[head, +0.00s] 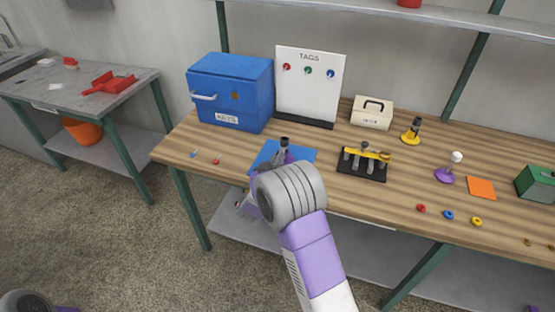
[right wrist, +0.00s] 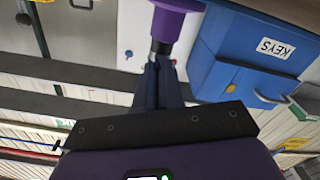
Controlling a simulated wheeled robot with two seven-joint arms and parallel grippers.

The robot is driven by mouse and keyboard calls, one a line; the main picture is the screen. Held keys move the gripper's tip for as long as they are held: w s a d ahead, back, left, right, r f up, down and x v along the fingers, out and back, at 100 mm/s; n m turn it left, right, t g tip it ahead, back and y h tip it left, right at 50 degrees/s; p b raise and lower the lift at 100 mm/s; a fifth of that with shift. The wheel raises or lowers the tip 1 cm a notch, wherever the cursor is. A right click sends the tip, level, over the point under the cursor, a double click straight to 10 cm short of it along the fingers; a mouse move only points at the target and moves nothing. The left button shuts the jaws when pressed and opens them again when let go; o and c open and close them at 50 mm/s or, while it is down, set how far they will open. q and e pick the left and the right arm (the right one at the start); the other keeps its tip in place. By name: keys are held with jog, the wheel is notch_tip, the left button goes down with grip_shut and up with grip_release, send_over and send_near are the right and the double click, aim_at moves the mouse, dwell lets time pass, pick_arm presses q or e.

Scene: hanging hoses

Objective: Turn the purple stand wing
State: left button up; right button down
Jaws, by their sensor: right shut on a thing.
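My right gripper (head: 284,158) is over the blue mat (head: 303,153), mostly hidden behind my own wrist. A dark round-topped piece (head: 285,141) stands up just beyond it, with a little purple beside the fingers. In the right wrist view the fingers (right wrist: 161,62) are shut on the dark shaft of a purple piece (right wrist: 178,22). Its far end is cut off by the frame's top edge. I cannot make out a wing on it. A separate purple stand (head: 445,176) with a white knob is on the bench at the right, apart from the gripper. My left gripper is not in view.
The blue KEYS box (head: 230,90) and the white TAGS board (head: 309,82) stand behind the mat. A black rack (head: 362,165) with a yellow bar is to its right. Farther right are a yellow stand (head: 411,132) and an orange square (head: 481,188). The bench front between has bare wood.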

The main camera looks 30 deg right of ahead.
jog(key=c, duration=1.3)
grip_release()
jog(key=shift+a, duration=0.1)
jog(key=p+v, duration=0.1)
jog(key=v, duration=0.6)
jog(key=shift+s+a+p, duration=0.15)
jog(key=shift+p, duration=0.2)
jog(key=shift+f, duration=0.1)
